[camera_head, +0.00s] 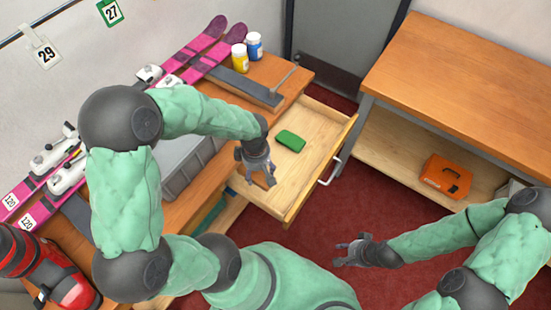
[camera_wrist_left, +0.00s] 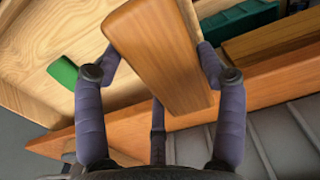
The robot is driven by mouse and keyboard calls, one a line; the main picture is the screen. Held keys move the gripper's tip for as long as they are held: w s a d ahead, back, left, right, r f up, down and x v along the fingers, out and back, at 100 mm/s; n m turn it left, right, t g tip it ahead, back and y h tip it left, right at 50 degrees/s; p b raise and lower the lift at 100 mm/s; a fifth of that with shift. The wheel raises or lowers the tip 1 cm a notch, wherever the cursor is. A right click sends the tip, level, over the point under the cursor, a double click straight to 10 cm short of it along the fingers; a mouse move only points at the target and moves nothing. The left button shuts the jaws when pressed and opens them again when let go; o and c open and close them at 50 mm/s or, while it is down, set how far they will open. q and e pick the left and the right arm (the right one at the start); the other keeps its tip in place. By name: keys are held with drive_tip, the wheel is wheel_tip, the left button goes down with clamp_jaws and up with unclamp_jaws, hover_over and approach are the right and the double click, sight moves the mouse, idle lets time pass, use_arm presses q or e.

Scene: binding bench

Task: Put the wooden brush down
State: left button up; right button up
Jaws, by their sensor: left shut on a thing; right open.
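My left gripper (camera_head: 260,178) is shut on the wooden brush (camera_wrist_left: 165,60), a plain orange-brown block that fills the middle of the left wrist view between the fingers. In the head view the gripper hides most of the brush. They appear over the near left part of the open drawer (camera_head: 318,130); I cannot tell whether the brush touches the drawer floor. My right gripper (camera_head: 350,250) is open and empty, out over the red floor.
A green block (camera_head: 291,140) lies in the drawer, with bare floor around it. The bench above carries pink skis (camera_head: 210,45), a yellow bottle (camera_head: 239,58), a blue-labelled bottle (camera_head: 254,46) and a grey bin (camera_head: 190,165). An orange case (camera_head: 445,178) sits on a shelf at right.

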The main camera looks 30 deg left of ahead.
use_arm(q)
drive_tip(key=w+f+b, duration=0.1)
drive_tip(key=w+f, duration=0.1)
drive_tip(key=w, duration=0.1)
drive_tip(key=w+f+b, duration=0.1)
drive_tip(key=w+f, duration=0.2)
drive_tip(key=w, duration=0.1)
drive_tip(key=w+a+f+b, duration=0.1)
drive_tip(key=w+f, duration=0.2)
drive_tip(key=shift+w, duration=0.2)
drive_tip(key=shift+w+f+b, duration=0.25)
drive_tip(key=shift+f+b, duration=0.05)
wheel_tip(320, 180, down, 3)
drive_tip(key=shift+f+b, duration=0.1)
drive_tip(key=shift+b, duration=0.7)
drive_tip(key=shift+f, duration=0.15)
drive_tip(key=o, duration=1.2)
